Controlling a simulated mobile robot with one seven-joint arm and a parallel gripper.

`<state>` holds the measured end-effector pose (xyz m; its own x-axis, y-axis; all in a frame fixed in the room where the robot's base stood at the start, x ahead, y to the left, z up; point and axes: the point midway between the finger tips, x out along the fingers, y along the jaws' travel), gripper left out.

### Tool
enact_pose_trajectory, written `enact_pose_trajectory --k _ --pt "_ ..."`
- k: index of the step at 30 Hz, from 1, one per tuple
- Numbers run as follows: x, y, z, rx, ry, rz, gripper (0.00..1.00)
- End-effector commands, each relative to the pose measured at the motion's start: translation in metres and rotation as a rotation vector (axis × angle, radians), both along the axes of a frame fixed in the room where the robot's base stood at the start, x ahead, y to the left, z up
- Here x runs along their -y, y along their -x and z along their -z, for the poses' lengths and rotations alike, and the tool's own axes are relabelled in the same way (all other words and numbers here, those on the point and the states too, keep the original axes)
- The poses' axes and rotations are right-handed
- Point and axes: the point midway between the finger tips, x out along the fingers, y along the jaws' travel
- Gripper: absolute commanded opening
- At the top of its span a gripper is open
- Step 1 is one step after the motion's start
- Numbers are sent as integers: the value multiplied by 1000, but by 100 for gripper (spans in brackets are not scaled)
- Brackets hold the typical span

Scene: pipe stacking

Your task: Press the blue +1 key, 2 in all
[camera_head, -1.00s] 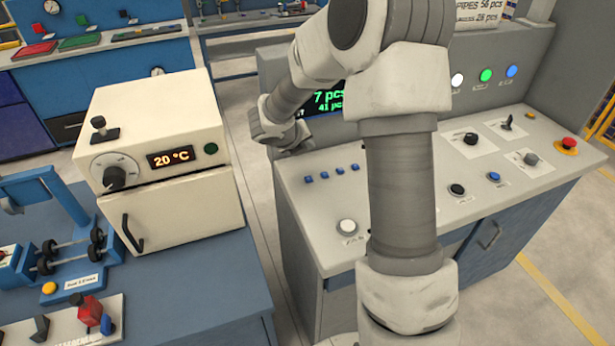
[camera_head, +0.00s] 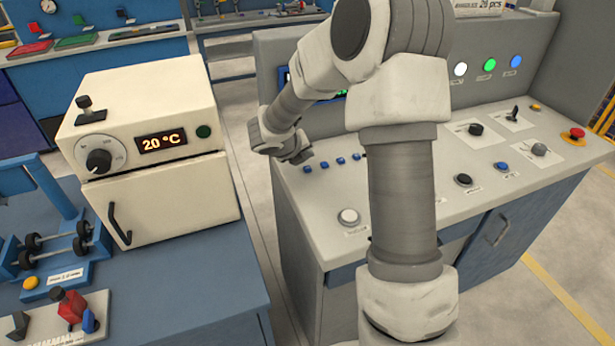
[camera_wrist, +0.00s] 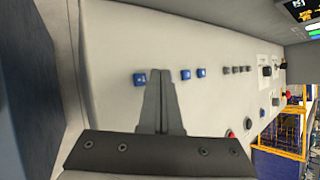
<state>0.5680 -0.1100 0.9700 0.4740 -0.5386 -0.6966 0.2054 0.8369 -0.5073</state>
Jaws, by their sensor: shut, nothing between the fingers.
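A row of small blue keys (camera_head: 324,164) sits on the near left part of the grey console's sloped top. Their labels are too small to read, so I cannot tell which is +1. My gripper (camera_head: 303,158) is at the left end of the row, very close to the keys. In the wrist view my gripper (camera_wrist: 161,72) is shut and empty. One blue key (camera_wrist: 140,79) shows left of the fingertips and two more blue keys (camera_wrist: 185,74) show to the right. The fingers cover the gap between them. I cannot tell whether the tips touch anything.
The console (camera_head: 400,240) also carries a white button (camera_head: 348,216), a black knob (camera_head: 463,180), a blue button (camera_head: 501,166) and a red stop button (camera_head: 577,132). My arm mostly hides the display. A cream oven (camera_head: 150,150) stands on the blue bench to the left.

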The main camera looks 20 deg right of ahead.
Motion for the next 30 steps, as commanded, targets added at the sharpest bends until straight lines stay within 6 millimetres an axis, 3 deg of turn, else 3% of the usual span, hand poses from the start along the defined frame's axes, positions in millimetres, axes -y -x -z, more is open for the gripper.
enact_pose_trajectory --k 1,6,30 --pt "-1 0 10 0 0 -2 0" --pt "0 0 17 0 0 0 0" --pt "0 0 16 0 -1 -1 0"
